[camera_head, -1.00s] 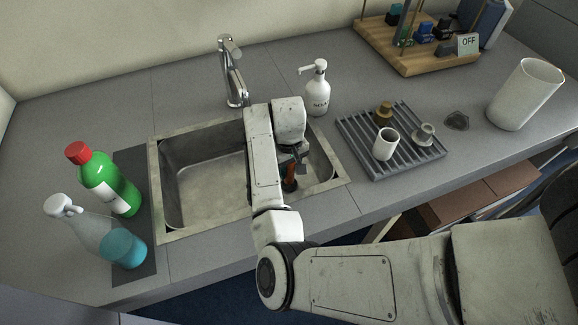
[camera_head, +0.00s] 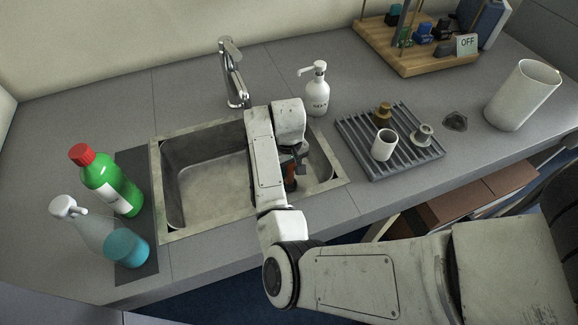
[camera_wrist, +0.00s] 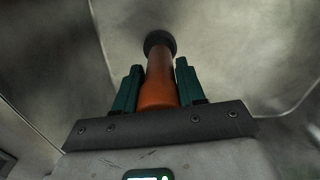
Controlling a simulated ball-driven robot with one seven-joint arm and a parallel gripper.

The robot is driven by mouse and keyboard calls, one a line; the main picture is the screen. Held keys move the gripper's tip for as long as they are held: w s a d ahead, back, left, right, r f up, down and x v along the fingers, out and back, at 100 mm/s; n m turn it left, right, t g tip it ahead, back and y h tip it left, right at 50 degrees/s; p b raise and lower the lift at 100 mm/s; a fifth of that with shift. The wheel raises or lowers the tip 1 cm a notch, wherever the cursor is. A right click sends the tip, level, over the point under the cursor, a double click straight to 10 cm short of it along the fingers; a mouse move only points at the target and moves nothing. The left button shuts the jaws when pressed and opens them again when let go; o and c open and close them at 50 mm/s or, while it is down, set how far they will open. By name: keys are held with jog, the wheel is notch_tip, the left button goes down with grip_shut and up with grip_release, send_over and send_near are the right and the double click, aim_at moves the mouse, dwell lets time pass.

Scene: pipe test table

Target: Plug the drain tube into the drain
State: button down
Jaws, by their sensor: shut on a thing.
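My gripper (camera_wrist: 158,80) has dark green fingers on either side of an orange tube (camera_wrist: 159,82), the drain tube, and is shut on it. The tube points away from the wrist and has a dark round end (camera_wrist: 159,41) over the grey metal of the sink. In the head view the tube (camera_head: 290,182) shows at the right side of the sink (camera_head: 205,190), below my wrist and partly covered by it. The drain opening is not visible. The tube's dark end or my arm may hide it. I cannot tell whether the tube's end touches the sink floor.
A faucet (camera_head: 233,75) and a soap bottle (camera_head: 317,90) stand behind the sink. A green bottle (camera_head: 110,185) and a spray bottle (camera_head: 100,232) stand left. A drying rack (camera_head: 410,162) with small items and a white cup (camera_head: 523,95) are right. The sink walls surround the tube.

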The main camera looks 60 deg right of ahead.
jog(key=shift+f+b, duration=0.5)
jog(key=shift+f, duration=0.85)
jog(key=c, duration=0.9)
grip_release()
jog(key=shift+o, duration=0.5)
jog(key=o, duration=0.5)
jog(key=shift+c, duration=0.2)
notch_tip(320, 180, up, 11)
jog(key=shift+f, duration=0.1)
